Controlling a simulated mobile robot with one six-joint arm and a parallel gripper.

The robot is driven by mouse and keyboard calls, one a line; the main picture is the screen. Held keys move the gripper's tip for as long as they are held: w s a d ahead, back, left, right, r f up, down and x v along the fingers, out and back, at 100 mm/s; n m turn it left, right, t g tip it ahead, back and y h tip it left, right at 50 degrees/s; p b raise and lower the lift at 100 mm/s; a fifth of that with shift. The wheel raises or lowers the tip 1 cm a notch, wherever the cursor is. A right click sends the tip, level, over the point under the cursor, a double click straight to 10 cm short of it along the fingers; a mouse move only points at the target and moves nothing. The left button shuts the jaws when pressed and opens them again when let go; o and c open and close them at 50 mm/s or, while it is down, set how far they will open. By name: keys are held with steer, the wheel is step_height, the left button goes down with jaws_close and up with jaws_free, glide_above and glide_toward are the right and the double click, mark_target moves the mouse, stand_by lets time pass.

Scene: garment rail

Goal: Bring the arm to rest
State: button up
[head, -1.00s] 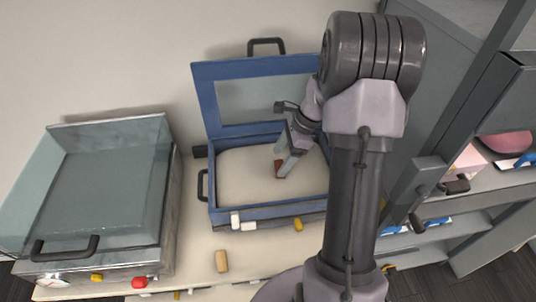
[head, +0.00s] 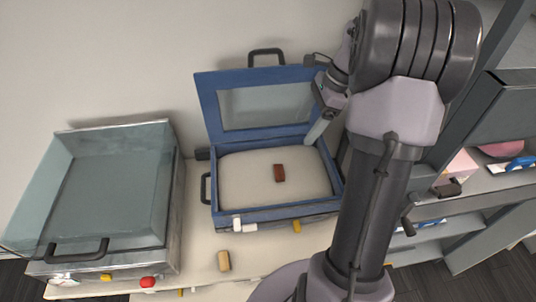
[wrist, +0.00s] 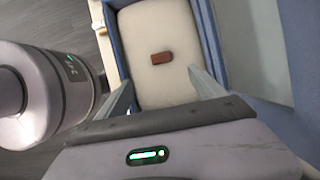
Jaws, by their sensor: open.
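My gripper (head: 322,128) is above the right side of an open blue case (head: 208,108) in the head view, partly hidden by my arm. In the wrist view my gripper (wrist: 160,92) shows two fingers spread apart with nothing between them. A small reddish-brown block (head: 279,173) lies on the pale padded floor of the blue case, apart from the fingers. The block also shows in the wrist view (wrist: 161,58), beyond the fingertips. The case's lid with its clear pane stands raised at the back.
Grey shelves (head: 480,215) stand close to my arm on the right.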

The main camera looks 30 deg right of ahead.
steer(key=shift+d+r, duration=0.1)
steer(key=shift+r, duration=0.2)
steer(key=s+a+n+h+b, duration=0.15)
steer(key=a+n+b, duration=0.25)
steer(key=a, duration=0.4)
steer(key=s+a+f+n+t+b, duration=0.1)
steer(key=s+a+n+b, duration=0.2)
steer(key=a, duration=0.5)
steer(key=s+a+n+h+b, duration=0.1)
steer(key=a+n+b, duration=0.35)
steer(key=a, duration=0.35)
steer(key=s+a+f+n+t+b, duration=0.2)
steer(key=s+a+f+n, duration=0.3)
steer(key=s+a+n, duration=0.2)
steer(key=shift+s+n+t, duration=0.3)
steer(key=shift+s+n, duration=0.05)
steer(key=shift+s, duration=0.55)
steer(key=shift+a+y, duration=0.1)
steer(key=shift+y, duration=0.15)
